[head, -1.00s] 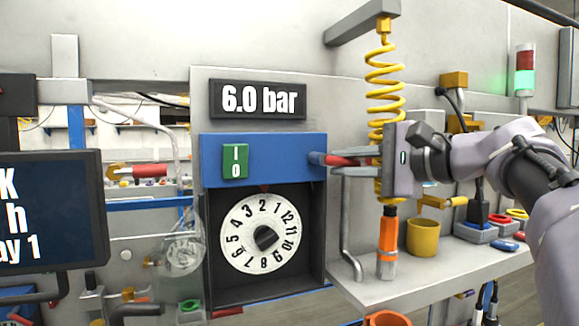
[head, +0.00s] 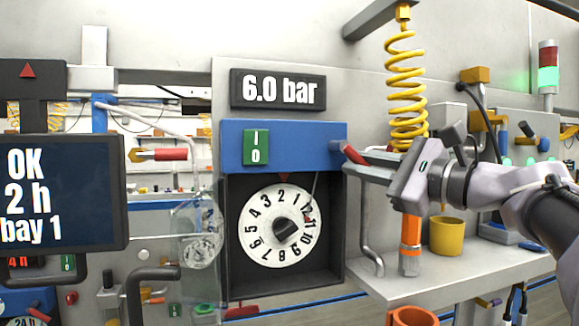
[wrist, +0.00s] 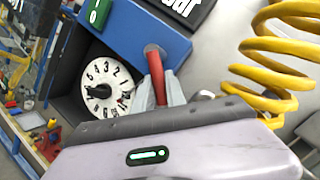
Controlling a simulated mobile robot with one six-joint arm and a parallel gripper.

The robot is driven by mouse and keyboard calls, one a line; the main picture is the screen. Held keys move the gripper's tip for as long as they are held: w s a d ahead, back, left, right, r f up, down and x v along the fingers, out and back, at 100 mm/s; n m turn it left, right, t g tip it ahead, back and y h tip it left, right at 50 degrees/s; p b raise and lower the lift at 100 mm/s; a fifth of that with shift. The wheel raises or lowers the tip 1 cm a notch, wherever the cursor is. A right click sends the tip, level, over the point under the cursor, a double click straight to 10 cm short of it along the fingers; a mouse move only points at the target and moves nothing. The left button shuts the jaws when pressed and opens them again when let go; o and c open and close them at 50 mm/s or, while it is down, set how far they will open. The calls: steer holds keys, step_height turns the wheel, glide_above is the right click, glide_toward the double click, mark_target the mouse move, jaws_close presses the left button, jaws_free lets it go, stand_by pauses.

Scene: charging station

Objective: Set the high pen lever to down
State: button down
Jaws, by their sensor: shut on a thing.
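A red lever (head: 354,155) sticks out of the right end of the blue box (head: 298,140) above the dial. It slopes down to the right from its pivot. My gripper (head: 366,166) is shut on this red lever, coming from the right and tilted. In the wrist view the red lever (wrist: 154,66) runs from the blue box (wrist: 135,28) down between the two grey fingers of my gripper (wrist: 160,94). The lever's outer end is partly hidden by the fingers. No label on the lever is readable.
A yellow coiled hose (head: 407,85) hangs close behind my gripper. Below are a shelf (head: 460,262), an orange tool (head: 410,245) and a yellow cup (head: 446,236). A numbered dial (head: 262,215) sits under the box. Another red-handled valve (head: 165,155) is at left.

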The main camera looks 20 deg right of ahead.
stand_by(0.3)
steer(key=c, duration=1.4)
jaws_free()
steer(key=shift+o, duration=0.2)
steer(key=shift+s, duration=0.1)
steer(key=b+v, duration=0.3)
steer(key=v, duration=1.4)
steer(key=shift+f, duration=0.15)
steer(key=shift+s, duration=0.1)
